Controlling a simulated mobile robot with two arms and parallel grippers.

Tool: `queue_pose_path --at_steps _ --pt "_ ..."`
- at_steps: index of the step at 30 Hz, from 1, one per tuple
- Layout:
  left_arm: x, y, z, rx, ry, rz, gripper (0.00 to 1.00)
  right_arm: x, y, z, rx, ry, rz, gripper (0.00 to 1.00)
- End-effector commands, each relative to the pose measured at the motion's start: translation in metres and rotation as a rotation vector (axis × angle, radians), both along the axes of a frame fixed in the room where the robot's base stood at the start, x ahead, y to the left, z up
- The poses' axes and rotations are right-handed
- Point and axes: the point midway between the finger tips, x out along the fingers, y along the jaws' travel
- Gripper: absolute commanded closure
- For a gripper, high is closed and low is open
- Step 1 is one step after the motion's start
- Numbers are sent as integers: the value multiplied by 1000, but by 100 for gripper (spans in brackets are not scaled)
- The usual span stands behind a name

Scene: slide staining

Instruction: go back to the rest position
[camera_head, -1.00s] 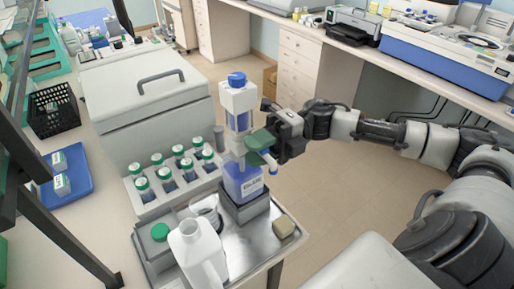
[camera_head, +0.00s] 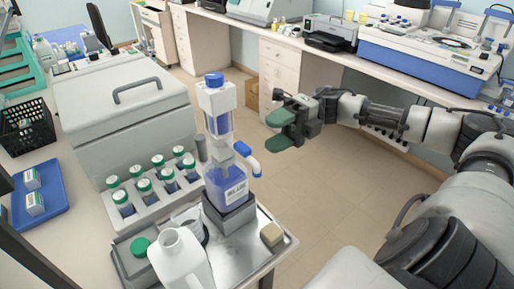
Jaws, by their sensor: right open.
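My right gripper (camera_head: 290,127) is in the middle of the head view, with its arm coming in from the right. Its green-padded fingers are open and empty, over the floor. It is up and to the right of the blue bottle (camera_head: 228,187) and apart from it. The bottle carries a white dispenser (camera_head: 217,103) with a blue cap and a blue-tipped spout, and stands upright on a grey block on the metal tray. My left gripper is not in view.
A rack of green-capped vials (camera_head: 144,186) stands left of the bottle. A large grey box (camera_head: 122,105) stands behind. Open floor lies right of the tray.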

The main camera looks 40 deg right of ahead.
Motion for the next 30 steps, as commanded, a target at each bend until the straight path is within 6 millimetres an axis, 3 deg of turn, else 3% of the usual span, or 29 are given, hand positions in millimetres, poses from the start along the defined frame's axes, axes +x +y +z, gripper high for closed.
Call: queue_pose_path --at_steps 6,23,26,29,30 --pt "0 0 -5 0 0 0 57 0 -15 0 -1 0 0 48" --pt "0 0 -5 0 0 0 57 1 -15 0 2 0 -3 48" --pt "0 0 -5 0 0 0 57 12 -18 -10 27 15 -52 48" --pt "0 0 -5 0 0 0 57 40 -25 -38 90 63 -193 48" --pt "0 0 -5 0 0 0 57 55 -31 -56 124 98 -274 48"
